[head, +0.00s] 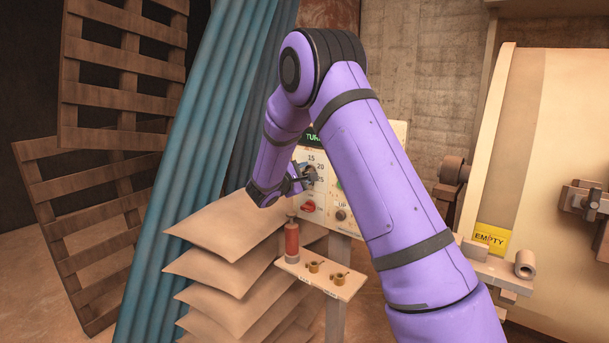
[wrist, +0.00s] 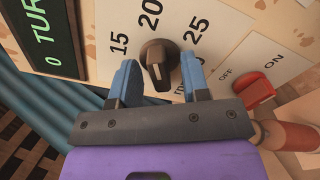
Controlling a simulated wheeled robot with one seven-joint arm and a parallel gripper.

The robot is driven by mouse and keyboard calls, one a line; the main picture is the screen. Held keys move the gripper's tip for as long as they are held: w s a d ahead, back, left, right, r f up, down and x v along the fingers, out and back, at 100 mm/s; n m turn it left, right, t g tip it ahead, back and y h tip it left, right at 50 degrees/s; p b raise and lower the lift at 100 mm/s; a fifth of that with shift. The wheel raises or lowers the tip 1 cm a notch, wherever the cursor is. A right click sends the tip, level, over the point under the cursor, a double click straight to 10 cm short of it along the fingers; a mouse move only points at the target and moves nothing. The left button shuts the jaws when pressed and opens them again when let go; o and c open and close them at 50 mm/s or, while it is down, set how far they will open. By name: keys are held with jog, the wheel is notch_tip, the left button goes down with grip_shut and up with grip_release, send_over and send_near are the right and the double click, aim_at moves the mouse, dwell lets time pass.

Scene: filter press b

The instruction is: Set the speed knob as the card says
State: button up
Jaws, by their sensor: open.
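The speed knob (wrist: 157,62), dark brown, sits on a pale panel with 15, 20 and 25 printed around it. In the wrist view it lies between the blue fingers of my gripper (wrist: 159,70), one finger on each side. The fingers are open, with a gap visible beside the knob; I cannot tell whether either touches it. In the head view my gripper (head: 300,182) is at the panel (head: 331,232), partly covering the dial. I cannot tell which number the knob points to. No card with a speed setting is readable.
A red switch (wrist: 254,90) marked ON and OFF is right of the dial; a green-lettered display (wrist: 44,38) is left. Below the panel, a small shelf (head: 325,281) holds a red bottle (head: 292,240) and brass fittings. Stacked sacks (head: 225,228) stand left. A yellow EMPTY sign (head: 489,236) is right.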

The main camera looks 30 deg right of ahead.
grip_shut()
jog(key=shift+n, duration=0.3)
jog(key=n, duration=0.5)
jog(key=shift+f+n, duration=0.1)
jog(key=shift+n, duration=0.2)
jog(key=n, duration=0.5)
jog(key=shift+n, duration=0.3)
dwell(0.5)
grip_release()
